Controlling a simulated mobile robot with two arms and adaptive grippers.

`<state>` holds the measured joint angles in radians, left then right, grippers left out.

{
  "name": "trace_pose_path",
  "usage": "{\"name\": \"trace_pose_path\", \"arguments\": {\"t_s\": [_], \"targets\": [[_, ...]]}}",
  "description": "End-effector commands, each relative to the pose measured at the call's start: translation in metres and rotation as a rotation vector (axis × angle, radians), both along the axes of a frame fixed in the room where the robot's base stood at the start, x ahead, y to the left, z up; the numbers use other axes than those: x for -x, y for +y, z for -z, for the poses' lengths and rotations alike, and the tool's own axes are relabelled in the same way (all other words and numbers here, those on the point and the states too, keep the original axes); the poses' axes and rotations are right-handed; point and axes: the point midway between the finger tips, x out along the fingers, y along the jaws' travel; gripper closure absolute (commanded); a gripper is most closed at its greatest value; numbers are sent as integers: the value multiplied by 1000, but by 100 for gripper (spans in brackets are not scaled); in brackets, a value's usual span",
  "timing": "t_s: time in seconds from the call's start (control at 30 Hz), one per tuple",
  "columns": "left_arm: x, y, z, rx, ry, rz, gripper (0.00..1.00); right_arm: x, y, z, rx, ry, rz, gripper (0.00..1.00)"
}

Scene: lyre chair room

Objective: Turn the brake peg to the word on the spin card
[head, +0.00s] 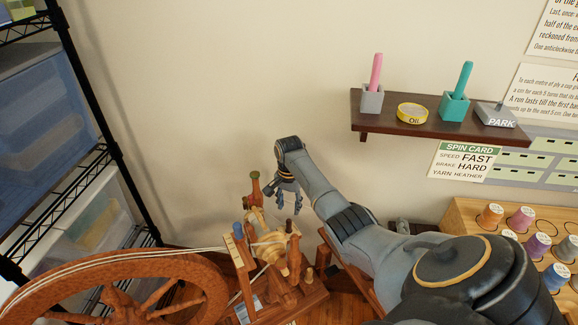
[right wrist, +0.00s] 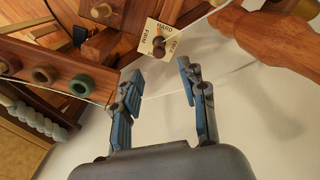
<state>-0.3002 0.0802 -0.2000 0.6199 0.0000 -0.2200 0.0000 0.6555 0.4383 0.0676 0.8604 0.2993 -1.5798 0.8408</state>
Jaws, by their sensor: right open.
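The spin card (head: 467,161) on the wall reads speed FAST, brake HARD, yarn HEATHER. In the right wrist view, the brake peg (right wrist: 158,44) is a small brown knob at the middle of a cream dial plate (right wrist: 166,27). HARD is at the plate's top edge and FIRM at its left; the other words are hard to read. I cannot tell which word the peg points to. My right gripper (right wrist: 159,76) is open and empty, its fingertips a little short of the peg. In the head view the right gripper (head: 287,194) hangs above the spinning wheel's head. My left gripper is out of view.
The large wooden wheel (head: 120,268) fills the lower left, with white cord running to the wooden uprights. A dark shelf (head: 387,126) holds pots, an oil tin and a PARK block. Spools (head: 490,216) stand at the right. A wire rack with bins is at the left.

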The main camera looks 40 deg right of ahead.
Motion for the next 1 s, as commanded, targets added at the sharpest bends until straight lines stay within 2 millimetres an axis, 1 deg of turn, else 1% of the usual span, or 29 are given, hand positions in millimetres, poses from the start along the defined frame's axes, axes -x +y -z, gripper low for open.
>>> {"name": "trace_pose_path", "arguments": {"t_s": [0.03,0.1,0.2,0.3,1.0], "targets": [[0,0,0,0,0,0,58,0,0,-9,1,-2,0,58],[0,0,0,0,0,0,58,0,0,-19,1,0,1,58],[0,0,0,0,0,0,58,0,0,-29,-1,1,1,58],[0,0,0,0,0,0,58,0,0,-35,0,0,1,58],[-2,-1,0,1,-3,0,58,1,0,-36,0,2,1,58]]}}
